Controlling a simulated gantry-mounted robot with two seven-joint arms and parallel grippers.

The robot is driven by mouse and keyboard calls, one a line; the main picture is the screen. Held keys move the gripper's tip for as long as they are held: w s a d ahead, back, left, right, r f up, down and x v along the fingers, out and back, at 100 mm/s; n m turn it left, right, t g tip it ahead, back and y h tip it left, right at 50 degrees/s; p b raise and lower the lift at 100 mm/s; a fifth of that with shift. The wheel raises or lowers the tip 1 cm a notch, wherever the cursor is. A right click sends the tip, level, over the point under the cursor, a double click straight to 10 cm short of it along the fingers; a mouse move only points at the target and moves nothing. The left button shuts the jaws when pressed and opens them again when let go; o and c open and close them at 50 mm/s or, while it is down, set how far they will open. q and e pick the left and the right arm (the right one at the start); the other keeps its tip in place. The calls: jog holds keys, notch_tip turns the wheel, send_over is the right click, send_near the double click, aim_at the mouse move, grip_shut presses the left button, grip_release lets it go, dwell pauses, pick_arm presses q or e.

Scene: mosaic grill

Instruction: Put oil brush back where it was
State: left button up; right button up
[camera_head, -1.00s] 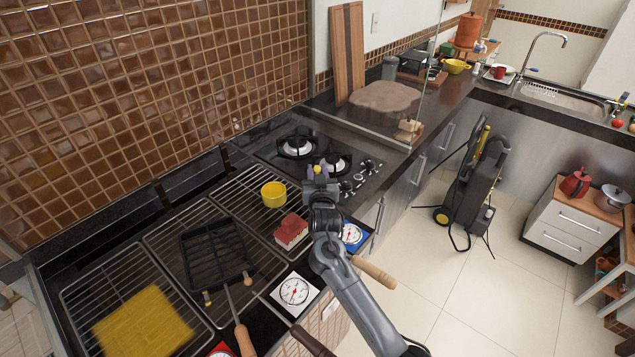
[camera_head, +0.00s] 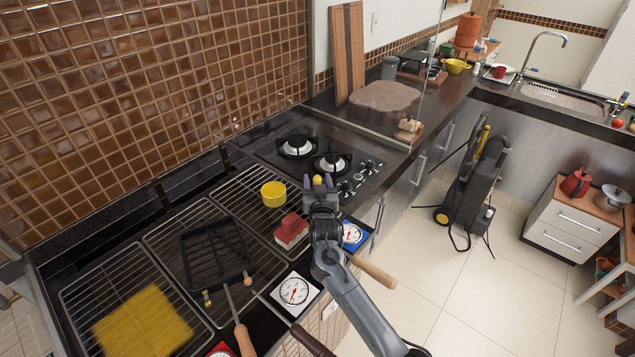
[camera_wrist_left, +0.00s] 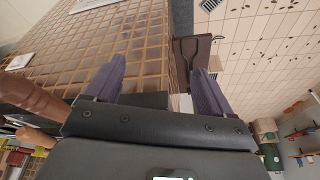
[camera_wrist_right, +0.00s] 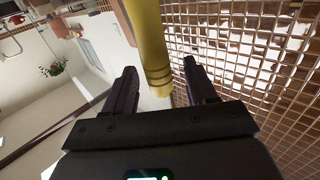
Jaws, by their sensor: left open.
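My right gripper (camera_head: 318,181) is over the counter near the hob, its fingers pointing away from my head. A small yellow end shows between its fingers. In the right wrist view a yellow rod with grooves at its end (camera_wrist_right: 155,55), perhaps the oil brush's handle, reaches between the fingers of the right gripper (camera_wrist_right: 158,75). The fingers stand apart on either side of it. I cannot tell whether they grip it; the brush head cannot be made out. My left gripper (camera_wrist_left: 160,75) is open with nothing between its fingers.
Dial gauges (camera_head: 294,290) line the front edge. The hob (camera_head: 315,155) lies beyond. Open floor (camera_head: 430,270) is at the right.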

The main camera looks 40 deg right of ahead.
jog(key=shift+r, duration=0.1)
jog(key=shift+r, duration=0.15)
jog(key=v, duration=1.2)
jog(key=shift+p, duration=0.3)
